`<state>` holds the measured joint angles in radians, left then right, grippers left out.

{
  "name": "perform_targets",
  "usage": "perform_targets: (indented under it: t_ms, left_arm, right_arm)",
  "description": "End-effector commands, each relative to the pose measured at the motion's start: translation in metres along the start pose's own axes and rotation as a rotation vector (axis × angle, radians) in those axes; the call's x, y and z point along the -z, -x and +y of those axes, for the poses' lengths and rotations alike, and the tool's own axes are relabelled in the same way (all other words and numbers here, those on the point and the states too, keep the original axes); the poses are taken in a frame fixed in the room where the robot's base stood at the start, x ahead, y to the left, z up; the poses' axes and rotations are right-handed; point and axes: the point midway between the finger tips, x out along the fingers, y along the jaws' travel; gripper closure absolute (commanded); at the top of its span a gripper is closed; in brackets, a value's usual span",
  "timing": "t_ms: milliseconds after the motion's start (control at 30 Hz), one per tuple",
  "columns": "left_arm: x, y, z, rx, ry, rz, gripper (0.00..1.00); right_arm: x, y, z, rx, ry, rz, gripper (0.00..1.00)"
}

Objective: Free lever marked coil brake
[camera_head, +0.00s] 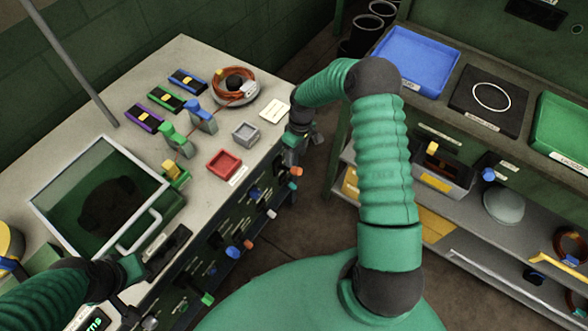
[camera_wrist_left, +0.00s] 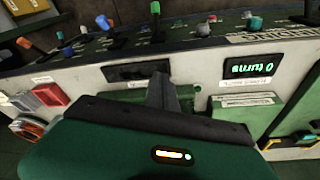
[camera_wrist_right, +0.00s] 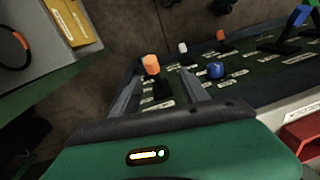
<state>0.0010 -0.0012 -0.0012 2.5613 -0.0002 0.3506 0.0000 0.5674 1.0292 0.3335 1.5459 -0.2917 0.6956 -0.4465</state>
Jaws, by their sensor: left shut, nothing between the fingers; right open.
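Several levers with coloured knobs stand on the front panel of the bench; their labels are too small to read, so I cannot tell which is marked coil brake. My right gripper (camera_wrist_right: 160,92) is open and empty. In the right wrist view an orange-topped lever (camera_wrist_right: 151,66) stands ahead, in line with the gap between its fingers, and a blue knob (camera_wrist_right: 215,71) is to the right. In the head view the right gripper (camera_head: 293,155) is at the bench's right end, just above an orange knob (camera_head: 296,171). My left gripper (camera_wrist_left: 163,90) is shut and empty, by the bench's front edge.
A green "0 turns" display (camera_wrist_left: 250,69) is near the left gripper. The bench top (camera_head: 215,200) holds a glass-lidded box (camera_head: 72,232), a red tray (camera_head: 224,164), small coloured levers and a coil of orange cable (camera_head: 235,84). A shelf unit with a blue tray (camera_head: 415,60) stands right.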

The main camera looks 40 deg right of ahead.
Motion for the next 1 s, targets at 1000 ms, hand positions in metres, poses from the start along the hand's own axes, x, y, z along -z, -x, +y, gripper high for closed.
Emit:
perform_targets:
  t_ms: [1000]
  left_arm:
    - [0.001,0.002,0.001,-0.001,-0.002,0.001,1.0]
  right_arm:
    - [-0.001,-0.108,0.003,0.002,-0.004,0.002,0.77]
